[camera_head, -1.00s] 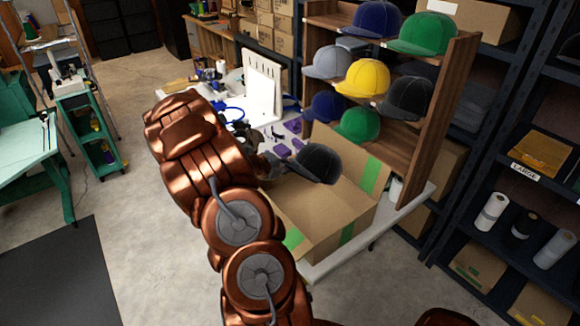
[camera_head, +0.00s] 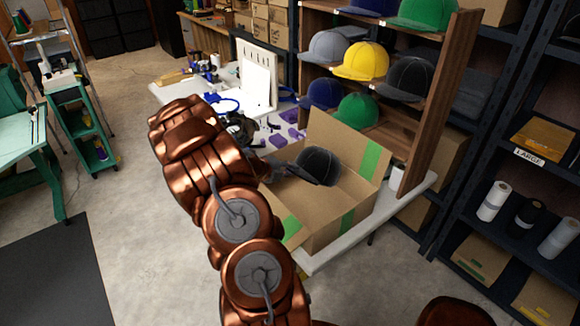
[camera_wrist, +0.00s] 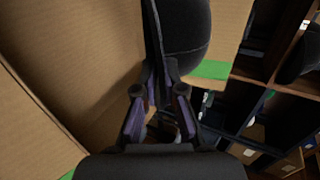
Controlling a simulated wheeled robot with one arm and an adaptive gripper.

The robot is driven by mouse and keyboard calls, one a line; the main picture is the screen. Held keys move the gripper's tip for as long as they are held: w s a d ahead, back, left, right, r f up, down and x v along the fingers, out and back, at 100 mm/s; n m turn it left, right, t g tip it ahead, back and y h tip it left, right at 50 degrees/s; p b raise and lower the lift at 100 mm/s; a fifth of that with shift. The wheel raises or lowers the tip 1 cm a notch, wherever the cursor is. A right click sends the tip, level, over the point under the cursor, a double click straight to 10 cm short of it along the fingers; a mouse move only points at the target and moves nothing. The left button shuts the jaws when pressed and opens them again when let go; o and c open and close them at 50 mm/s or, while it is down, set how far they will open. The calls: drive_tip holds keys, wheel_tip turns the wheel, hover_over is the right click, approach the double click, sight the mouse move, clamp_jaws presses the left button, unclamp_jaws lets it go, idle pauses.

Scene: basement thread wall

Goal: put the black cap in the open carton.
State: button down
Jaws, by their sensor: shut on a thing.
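The black cap (camera_head: 316,166) is held by its brim over the open carton (camera_head: 330,235). In the head view it appears within the carton's opening, against the inner back wall. In the wrist view the cap (camera_wrist: 186,28) runs up from between the fingers of my gripper (camera_wrist: 160,75), which is shut on it. The carton's cardboard wall (camera_wrist: 85,60) fills the left of that view. In the head view my gripper (camera_head: 280,171) is small and partly hidden by my arm. I cannot tell whether the cap touches the carton.
The carton stands on a white table (camera_head: 405,205). A wooden cap rack (camera_head: 440,110) with several caps, including a second dark one (camera_head: 405,79), stands behind it. Dark shelving (camera_head: 500,180) is at right.

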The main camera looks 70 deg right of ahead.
drive_tip(key=shift+s+d+f+b, duration=0.1)
drive_tip(key=shift+d+f, duration=0.05)
drive_tip(key=shift+f, duration=0.5)
drive_tip(key=shift+s+d+f+b, duration=0.15)
drive_tip(key=shift+d+f, duration=0.05)
drive_tip(key=shift+f, duration=0.5)
drive_tip(key=shift+s+d+f+b, duration=0.1)
drive_tip(key=shift+d+f, duration=0.05)
drive_tip(key=shift+f, duration=0.5)
drive_tip(key=c, duration=1.2)
unclamp_jaws()
drive_tip(key=shift+a, duration=0.1)
drive_tip(key=v, duration=1.1)
drive_tip(key=shift+w+a+r, duration=0.1)
drive_tip(key=shift+w+r, duration=0.05)
drive_tip(key=shift+w, duration=0.05)
drive_tip(key=shift+a+r, duration=0.15)
drive_tip(key=shift+a, duration=0.05)
